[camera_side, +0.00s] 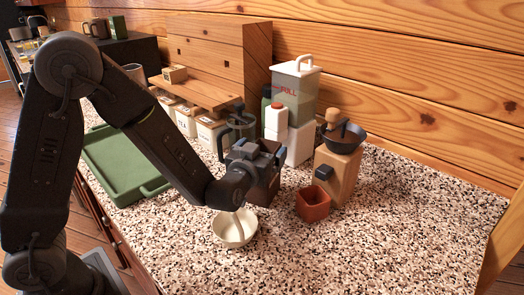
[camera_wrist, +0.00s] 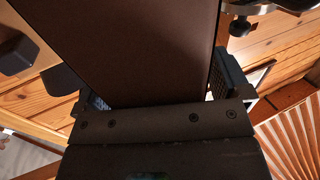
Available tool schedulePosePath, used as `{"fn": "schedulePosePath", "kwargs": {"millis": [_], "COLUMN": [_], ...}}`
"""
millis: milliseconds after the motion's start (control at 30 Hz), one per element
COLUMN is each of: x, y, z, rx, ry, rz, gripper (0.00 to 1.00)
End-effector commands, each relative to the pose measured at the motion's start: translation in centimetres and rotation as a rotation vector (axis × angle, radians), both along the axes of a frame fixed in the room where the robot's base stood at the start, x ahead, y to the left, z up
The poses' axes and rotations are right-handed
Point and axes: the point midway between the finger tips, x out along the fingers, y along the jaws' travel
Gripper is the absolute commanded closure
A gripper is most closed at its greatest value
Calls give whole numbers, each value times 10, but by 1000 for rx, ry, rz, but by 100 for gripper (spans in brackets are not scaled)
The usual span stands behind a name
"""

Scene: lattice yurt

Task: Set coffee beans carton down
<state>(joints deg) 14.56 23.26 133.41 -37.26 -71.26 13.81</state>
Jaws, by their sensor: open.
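The coffee beans carton is a dark brown box (camera_side: 264,190), upright on the speckled counter in the side view, its upper part covered by my gripper (camera_side: 262,152). In the wrist view the brown carton (camera_wrist: 150,45) fills the space between the fingers of my gripper (camera_wrist: 158,88). My gripper is open around the carton, with one finger on each side. Whether either finger touches it cannot be told. The carton's base is partly hidden in the side view.
A cream bowl (camera_side: 233,232) stands just in front of the carton. A small terracotta pot (camera_side: 313,206) and a wooden grinder (camera_side: 339,172) are to its right. A white bottle (camera_side: 276,124) and French press (camera_side: 232,130) stand behind. The counter's right front (camera_side: 390,235) is clear.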

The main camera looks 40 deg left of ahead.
Motion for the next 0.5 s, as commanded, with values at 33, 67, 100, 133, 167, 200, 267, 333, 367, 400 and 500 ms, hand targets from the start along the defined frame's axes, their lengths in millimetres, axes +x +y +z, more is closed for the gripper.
{"fn": "schedulePosePath", "kwargs": {"millis": [33, 67, 100, 133, 167, 200, 267, 333, 367, 400, 500], "x": [0, 0, 0, 0, 0, 0, 0, 0, 0, -1, -11], "y": [0, 0, 0, 0, 0, 0, 0, 0, 0, 2, 25], "z": [-1, 0, 1, 3, 5, 10, 18, 32, 38, 47, 57], "rx": [0, 0, -1, 0, -1, 0, -2, -2, -3, -2, -1], "ry": [3, 3, 2, 1, -1, -2, -4, -6, -7, -6, -4], "rz": [0, 0, 0, 0, 0, 1, 0, 0, -1, 1, 7], "gripper": [4, 4, 4, 4, 4, 4, 4, 4, 4, 4, 4]}}
